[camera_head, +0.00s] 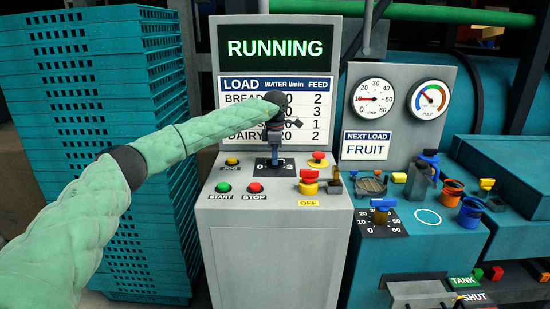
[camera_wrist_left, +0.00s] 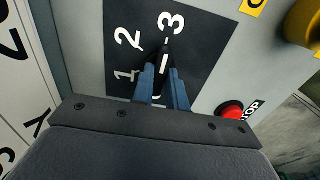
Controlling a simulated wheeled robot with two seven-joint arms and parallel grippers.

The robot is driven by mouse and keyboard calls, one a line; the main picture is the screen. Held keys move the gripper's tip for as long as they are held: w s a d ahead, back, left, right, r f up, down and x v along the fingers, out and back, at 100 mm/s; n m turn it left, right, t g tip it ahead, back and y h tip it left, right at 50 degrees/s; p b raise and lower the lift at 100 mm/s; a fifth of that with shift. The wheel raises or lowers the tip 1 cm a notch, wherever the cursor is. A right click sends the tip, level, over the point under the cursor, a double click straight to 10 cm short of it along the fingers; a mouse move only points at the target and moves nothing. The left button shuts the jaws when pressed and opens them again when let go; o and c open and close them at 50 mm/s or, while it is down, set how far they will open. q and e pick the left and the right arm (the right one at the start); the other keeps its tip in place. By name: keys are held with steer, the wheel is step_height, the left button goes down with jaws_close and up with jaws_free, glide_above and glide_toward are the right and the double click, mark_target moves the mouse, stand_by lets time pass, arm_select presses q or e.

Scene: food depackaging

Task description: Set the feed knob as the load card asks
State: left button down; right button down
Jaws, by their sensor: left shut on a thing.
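The feed knob (camera_wrist_left: 164,62) sits on a black dial plate (camera_wrist_left: 205,40) marked 1, 2 and 3. Its white line points towards the 3 in the left wrist view. My left gripper (camera_wrist_left: 163,72) is shut on the knob, one finger on each side. In the head view my left gripper (camera_head: 275,158) reaches down to the dial and hides most of the knob. The load card (camera_head: 366,146) reads NEXT LOAD FRUIT. The load table (camera_head: 317,100) lists feeds 2, 3, 1, 2; my arm hides the middle row names. My right gripper is out of view.
The green START button (camera_head: 224,187) and red STOP button (camera_head: 255,188) are just below the dial. A red-and-yellow knob (camera_head: 308,182) is to its right. The display (camera_head: 275,48) reads RUNNING. Stacked blue crates (camera_head: 75,120) stand left. A water dial (camera_head: 381,221) is at right.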

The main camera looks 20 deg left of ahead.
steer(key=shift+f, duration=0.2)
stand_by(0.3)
arm_select(q)
steer(key=c, duration=1.4)
jaws_free()
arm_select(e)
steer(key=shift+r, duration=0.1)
